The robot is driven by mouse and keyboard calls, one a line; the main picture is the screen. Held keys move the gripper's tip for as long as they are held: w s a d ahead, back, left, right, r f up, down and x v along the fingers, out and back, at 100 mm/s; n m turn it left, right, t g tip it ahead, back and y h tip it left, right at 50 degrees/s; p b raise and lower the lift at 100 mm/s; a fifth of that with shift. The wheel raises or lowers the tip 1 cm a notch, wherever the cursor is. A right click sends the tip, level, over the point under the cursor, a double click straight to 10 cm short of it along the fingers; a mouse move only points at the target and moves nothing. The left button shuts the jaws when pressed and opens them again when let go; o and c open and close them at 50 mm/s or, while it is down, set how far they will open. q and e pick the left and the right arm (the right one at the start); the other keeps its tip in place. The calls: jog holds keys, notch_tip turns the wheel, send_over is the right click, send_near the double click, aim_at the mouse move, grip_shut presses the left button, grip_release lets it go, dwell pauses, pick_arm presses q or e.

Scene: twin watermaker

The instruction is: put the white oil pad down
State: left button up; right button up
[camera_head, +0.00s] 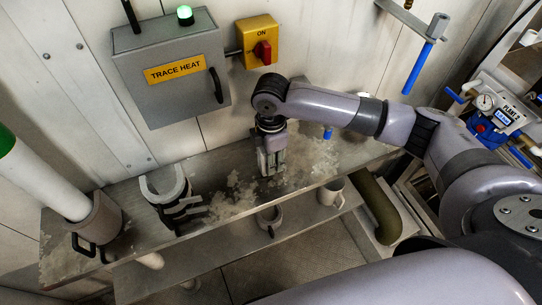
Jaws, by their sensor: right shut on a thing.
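My right gripper (270,163) comes down from above onto the back part of the metal shelf (118,243), with its fingers pointing down. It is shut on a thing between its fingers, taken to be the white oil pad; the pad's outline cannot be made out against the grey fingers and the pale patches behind. The fingertips are at or just above the shelf; I cannot tell whether they touch. My left gripper is not in view.
Pale, frost-like patches (312,160) cover the shelf around the gripper. A half-round shell with black straps (165,188) and a capped white pipe (45,180) stand to the left. A grey TRACE HEAT box (170,95) and yellow switch (257,32) are on the wall.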

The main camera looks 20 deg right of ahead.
jog(key=shift+c, duration=0.8)
